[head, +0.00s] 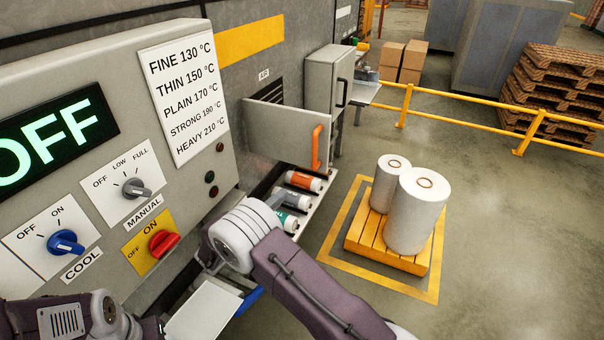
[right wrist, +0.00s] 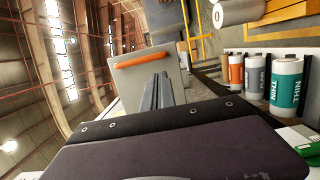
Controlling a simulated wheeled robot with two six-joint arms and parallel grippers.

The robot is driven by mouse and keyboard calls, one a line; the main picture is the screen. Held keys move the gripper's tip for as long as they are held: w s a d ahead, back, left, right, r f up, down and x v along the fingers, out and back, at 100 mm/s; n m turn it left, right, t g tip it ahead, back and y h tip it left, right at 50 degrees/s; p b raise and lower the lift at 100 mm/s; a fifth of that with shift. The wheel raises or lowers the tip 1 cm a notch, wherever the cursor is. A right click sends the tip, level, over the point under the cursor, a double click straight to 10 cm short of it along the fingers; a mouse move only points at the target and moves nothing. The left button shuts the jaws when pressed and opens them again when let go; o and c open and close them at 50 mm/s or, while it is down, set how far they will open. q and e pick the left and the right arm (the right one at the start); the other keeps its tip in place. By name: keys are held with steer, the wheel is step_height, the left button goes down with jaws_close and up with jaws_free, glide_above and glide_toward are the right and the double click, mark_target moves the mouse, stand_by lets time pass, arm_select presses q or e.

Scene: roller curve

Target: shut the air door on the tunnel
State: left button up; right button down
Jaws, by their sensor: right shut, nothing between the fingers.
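The air door is a grey panel (head: 280,132) under the AIR label (head: 264,74). It stands swung out from the machine wall, with dark slats of the opening (head: 268,93) showing behind it. Its orange bar handle (head: 317,147) is on the outer end. In the right wrist view the door (right wrist: 128,88) and its handle (right wrist: 142,60) lie ahead of my fingers. My right gripper (head: 274,197) is shut and empty, in front of the door and near the rolls; its gap to the door is hard to judge. My left arm shows at bottom left, its gripper out of view.
Labelled rolls, one orange (head: 303,181), lie on a shelf below the door; they also show in the right wrist view (right wrist: 286,82). A control panel with knobs (head: 134,188) is at left. A yellow pallet (head: 385,243) with white rolls stands right.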

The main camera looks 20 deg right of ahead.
mark_target(313, 169)
steer(key=p+x, duration=0.5)
steer(key=x, duration=0.7)
steer(key=shift+w+d, duration=0.1)
steer(key=shift+d, duration=0.2)
steer(key=shift+w+d+f, duration=0.1)
steer(key=shift+w+d, duration=0.2)
steer(key=shift+d, duration=0.2)
